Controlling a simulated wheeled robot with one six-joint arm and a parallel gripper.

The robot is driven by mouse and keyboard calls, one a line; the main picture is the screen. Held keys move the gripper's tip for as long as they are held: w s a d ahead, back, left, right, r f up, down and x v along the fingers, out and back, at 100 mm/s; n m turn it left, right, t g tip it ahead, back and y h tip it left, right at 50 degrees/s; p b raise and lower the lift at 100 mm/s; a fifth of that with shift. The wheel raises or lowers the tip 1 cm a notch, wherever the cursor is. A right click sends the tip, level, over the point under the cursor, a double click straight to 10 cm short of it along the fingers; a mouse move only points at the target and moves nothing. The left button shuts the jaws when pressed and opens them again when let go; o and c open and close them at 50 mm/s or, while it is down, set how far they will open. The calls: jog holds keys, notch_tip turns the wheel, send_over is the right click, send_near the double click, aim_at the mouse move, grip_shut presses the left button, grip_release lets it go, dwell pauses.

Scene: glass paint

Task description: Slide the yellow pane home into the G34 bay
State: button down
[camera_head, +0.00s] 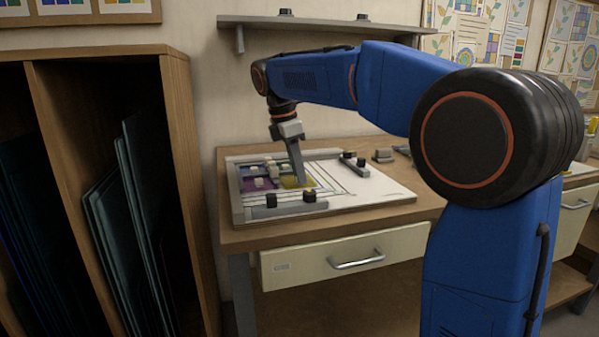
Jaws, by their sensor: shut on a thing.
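The yellow pane (292,183) lies low over the white layout board (375,187), at the right end of the coloured panes. My gripper (299,180) reaches down from above and is shut on the yellow pane; its fingers cover part of it. Purple and other coloured panes (258,186) with small pale blocks on them lie just to the left. The G34 bay's label cannot be read, and I cannot tell whether the yellow pane touches its neighbours.
Grey bars with black knobs lie at the board's front (290,207) and right back (354,163). A wooden rack (180,150) with dark glass sheets stands left. A shelf (320,24) hangs above. The board's right part is clear.

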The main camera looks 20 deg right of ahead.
jog(key=shift+w+a, duration=0.8)
dwell(1.6)
jog(key=c, duration=1.6)
grip_release()
jog(key=shift+d+r+v, duration=0.1)
jog(key=shift+d+v, duration=0.15)
jog(key=shift+v, duration=0.9)
jog(key=shift+d+r+v, duration=0.1)
jog(key=shift+d+v, duration=0.2)
jog(key=shift+v, duration=0.8)
jog(key=shift+d+v, duration=0.25)
jog(key=shift+v, duration=0.9)
